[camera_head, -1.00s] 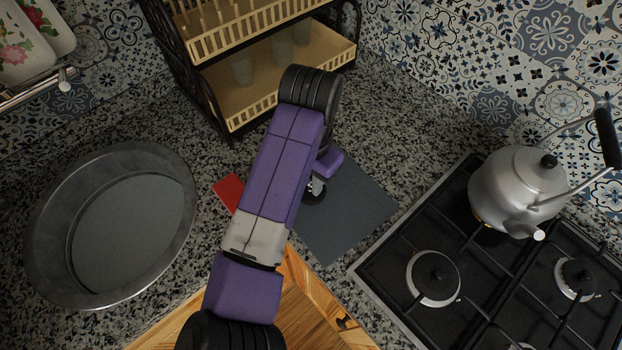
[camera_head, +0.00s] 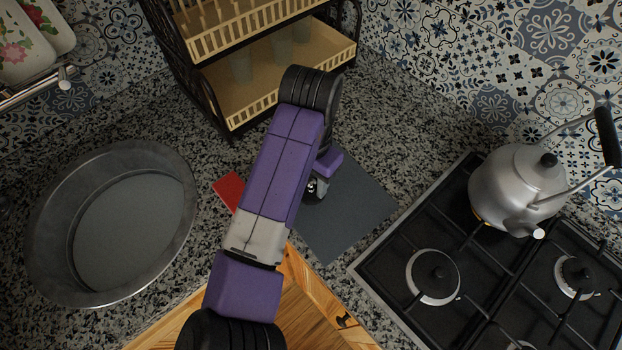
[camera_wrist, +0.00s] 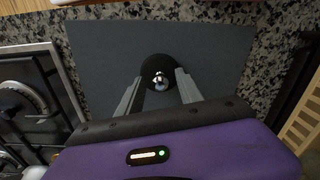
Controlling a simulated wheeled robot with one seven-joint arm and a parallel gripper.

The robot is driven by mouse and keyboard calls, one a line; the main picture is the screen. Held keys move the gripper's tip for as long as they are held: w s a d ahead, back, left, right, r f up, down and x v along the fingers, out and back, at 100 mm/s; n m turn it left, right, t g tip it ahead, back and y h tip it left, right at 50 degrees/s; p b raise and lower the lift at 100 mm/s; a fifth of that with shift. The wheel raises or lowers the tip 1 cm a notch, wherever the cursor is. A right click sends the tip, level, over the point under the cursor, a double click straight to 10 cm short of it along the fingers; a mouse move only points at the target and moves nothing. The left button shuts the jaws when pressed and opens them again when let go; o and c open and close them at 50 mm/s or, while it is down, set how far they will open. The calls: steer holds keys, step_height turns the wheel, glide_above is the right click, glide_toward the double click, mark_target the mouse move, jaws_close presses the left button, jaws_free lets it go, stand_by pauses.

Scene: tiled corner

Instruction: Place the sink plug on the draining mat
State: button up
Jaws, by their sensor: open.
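The sink plug (camera_wrist: 158,68) is a round black disc with a shiny metal knob. It sits on the dark grey draining mat (camera_wrist: 215,50), away from the mat's edges. In the head view the plug (camera_head: 315,191) is mostly hidden by my arm, and the mat (camera_head: 355,215) shows to its right and below. My gripper (camera_wrist: 158,77) is open, with one finger on each side of the plug's knob. I see a gap between the fingers and the knob. Whether the fingers touch the disc is unclear.
A round metal basin (camera_head: 50,270) is at the left. A gas hob (camera_head: 395,265) with a kettle (camera_head: 520,190) stands right of the mat. A dish rack (camera_head: 240,118) is behind, and a red card (camera_head: 228,188) lies by the mat's left edge.

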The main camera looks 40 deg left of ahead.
step_height(320, 180, up, 12)
steer(key=shift+p, duration=0.35)
steer(key=shift+f, duration=0.1)
stand_by(0.4)
